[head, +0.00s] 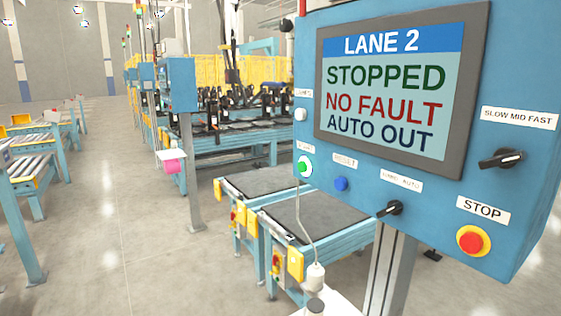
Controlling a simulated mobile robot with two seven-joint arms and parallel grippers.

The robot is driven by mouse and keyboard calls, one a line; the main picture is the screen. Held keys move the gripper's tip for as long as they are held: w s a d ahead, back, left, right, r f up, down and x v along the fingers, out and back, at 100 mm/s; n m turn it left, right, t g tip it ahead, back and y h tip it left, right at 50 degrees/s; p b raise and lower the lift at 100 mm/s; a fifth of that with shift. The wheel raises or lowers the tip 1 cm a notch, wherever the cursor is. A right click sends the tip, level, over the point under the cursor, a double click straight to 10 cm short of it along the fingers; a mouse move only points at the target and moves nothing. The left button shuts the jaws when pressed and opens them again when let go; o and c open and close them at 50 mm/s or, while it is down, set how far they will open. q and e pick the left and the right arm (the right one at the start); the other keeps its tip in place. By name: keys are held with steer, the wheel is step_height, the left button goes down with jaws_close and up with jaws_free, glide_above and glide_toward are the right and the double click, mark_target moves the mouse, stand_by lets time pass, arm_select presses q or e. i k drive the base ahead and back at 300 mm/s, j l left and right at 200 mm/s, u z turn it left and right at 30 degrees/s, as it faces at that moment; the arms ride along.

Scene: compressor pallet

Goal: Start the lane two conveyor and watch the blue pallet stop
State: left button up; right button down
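The blue lane 2 control box (300,60) fills the right of the head view. Its screen (388,88) reads LANE 2, STOPPED, NO FAULT, AUTO OUT. The green start button (304,167) is at the lower left, with a blue reset button (341,184) beside it. A black selector switch (394,208) sits under a partly legible label ending in AUTO. A speed knob (501,158) is under SLOW MID FAST. The red stop button (472,241) is at the lower right. I cannot make out a blue pallet. Neither gripper is recognisable.
Low blue-framed units with dark tops (325,216) stand behind the box. A thin grey line runs from near the start button to a small white piece (315,276), its nature unclear. Roller conveyors (30,175) stand at left.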

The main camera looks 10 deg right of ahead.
mark_target(303, 166)
steer(key=i+j, duration=0.75)
steer(key=i+z, duration=0.05)
